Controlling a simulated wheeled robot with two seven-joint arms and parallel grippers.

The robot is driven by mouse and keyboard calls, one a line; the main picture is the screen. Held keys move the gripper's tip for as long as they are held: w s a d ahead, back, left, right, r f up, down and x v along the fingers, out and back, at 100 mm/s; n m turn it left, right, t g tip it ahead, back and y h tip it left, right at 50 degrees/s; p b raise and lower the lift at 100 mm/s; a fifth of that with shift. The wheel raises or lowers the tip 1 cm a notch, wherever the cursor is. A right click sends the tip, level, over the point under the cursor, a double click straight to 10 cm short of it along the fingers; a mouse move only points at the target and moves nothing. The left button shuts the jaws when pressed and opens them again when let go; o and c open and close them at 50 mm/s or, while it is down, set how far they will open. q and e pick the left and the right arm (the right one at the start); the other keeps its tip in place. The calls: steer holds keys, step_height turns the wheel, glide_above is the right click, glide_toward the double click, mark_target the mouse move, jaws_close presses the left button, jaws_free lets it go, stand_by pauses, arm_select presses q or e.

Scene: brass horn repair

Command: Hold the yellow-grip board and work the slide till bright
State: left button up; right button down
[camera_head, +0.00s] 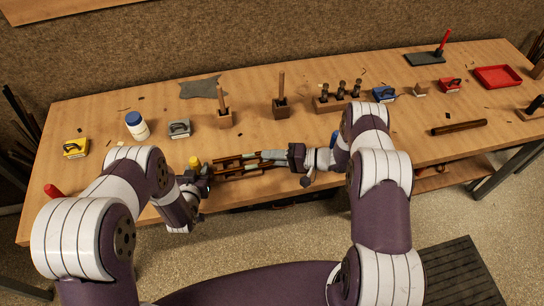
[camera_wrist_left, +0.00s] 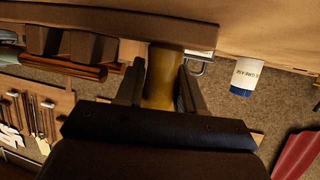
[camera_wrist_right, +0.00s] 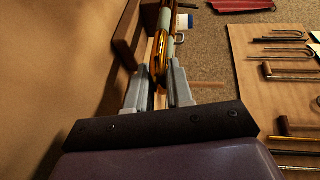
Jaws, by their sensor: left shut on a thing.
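The wooden board (camera_head: 232,172) lies near the table's front edge between my two grippers, with the brass slide (camera_head: 262,163) along it. Its yellow grip (camera_head: 194,161) is at the left end and shows between my left fingers in the left wrist view (camera_wrist_left: 162,82). My left gripper (camera_head: 197,178) is shut on this grip. My right gripper (camera_head: 292,157) is at the right end of the slide. In the right wrist view the brass slide (camera_wrist_right: 162,45) runs up from between its fingers (camera_wrist_right: 160,88). The gap there is dark, and whether they clamp it cannot be made out.
Behind the board stand a white jar (camera_head: 137,126) with a blue lid, a grey block (camera_head: 179,128) and two wooden stands with pegs (camera_head: 225,118) (camera_head: 281,108). A yellow block (camera_head: 75,148) is at left. A red tray (camera_head: 497,77) is far right.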

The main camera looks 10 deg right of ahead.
mark_target(260, 161)
steer(key=shift+a+f, duration=0.15)
steer(key=shift+a, duration=1.8)
steer(key=shift+s, duration=0.1)
steer(key=c, duration=1.1)
jaws_free()
steer(key=v, duration=1.2)
